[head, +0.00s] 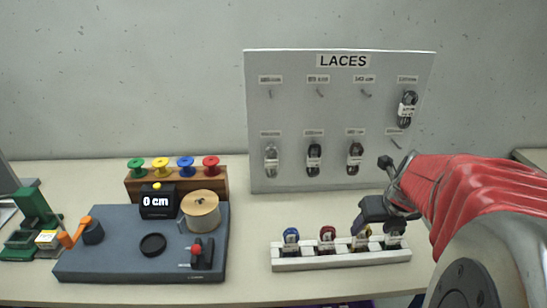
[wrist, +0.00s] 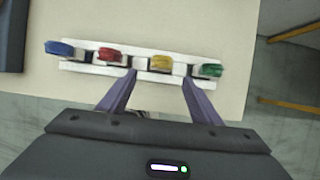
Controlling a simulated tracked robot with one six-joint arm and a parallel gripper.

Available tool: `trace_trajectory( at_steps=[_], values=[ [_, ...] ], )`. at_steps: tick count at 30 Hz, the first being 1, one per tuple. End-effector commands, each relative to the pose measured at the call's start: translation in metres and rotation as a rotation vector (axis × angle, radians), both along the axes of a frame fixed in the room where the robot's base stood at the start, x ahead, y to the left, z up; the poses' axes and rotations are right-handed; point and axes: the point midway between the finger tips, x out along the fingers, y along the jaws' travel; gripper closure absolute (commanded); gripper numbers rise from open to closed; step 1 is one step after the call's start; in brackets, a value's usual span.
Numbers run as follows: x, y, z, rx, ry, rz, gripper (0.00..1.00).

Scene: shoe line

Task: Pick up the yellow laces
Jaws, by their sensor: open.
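The yellow laces (wrist: 161,63) sit in a white rack (wrist: 150,49) on the table, third from the left, between the red and green laces. In the head view the yellow laces (head: 361,240) show in the rack (head: 340,260), partly hidden by my gripper. My gripper (head: 375,218) is over the right part of the rack. In the wrist view my gripper (wrist: 158,75) is open and empty, its two fingers apart, with the yellow laces in line with the gap between them.
Blue laces (wrist: 60,48), red laces (wrist: 110,55) and green laces (wrist: 210,70) share the rack. A LACES board (head: 340,120) stands behind. A grey measuring station (head: 120,262) with spools is on the left. The table's right edge is close to the rack.

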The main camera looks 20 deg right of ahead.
Motion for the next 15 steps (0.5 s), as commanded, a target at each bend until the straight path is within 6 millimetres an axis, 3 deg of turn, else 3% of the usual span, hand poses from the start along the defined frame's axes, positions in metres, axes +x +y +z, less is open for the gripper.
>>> trace_trajectory(
  at_steps=[9,15],
  values=[
    [0.015,-0.005,-0.038,0.001,0.001,-0.001,0.41],
    [0.018,-0.006,-0.045,-0.001,0.0,0.0,0.41]
  ],
)
